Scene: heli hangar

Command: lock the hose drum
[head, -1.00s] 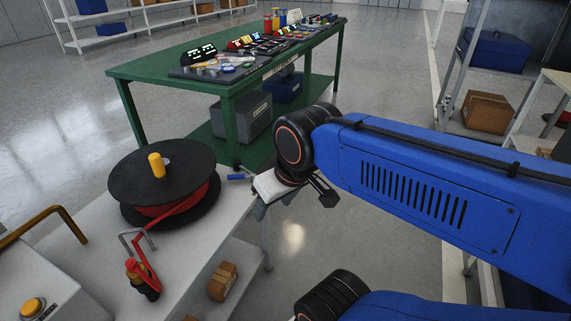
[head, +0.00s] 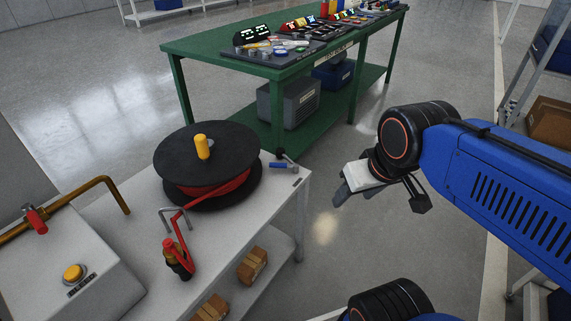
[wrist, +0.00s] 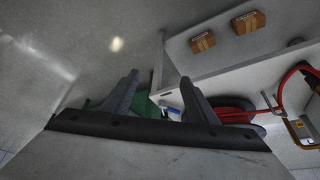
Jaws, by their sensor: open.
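The hose drum (head: 207,160) is a black disc reel with red hose and an upright yellow knob, lying flat on a pale bench (head: 130,268). A small blue-handled lever (head: 284,165) lies at the bench's far right corner, just right of the drum. My gripper (head: 352,196) is open and empty over the floor, right of the bench and apart from the lever. In the wrist view, its two fingers (wrist: 160,80) stand apart. The blue lever (wrist: 173,110) shows between them, and the drum's red hose (wrist: 240,103) is partly hidden behind the right finger.
A red hose nozzle (head: 178,258) stands at the bench front by a grey bracket. A box with a yellow button (head: 73,272) and a brass pipe (head: 95,188) are at left. A green table (head: 215,55) with panels stands behind. Cartons (head: 252,265) sit on the lower shelf.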

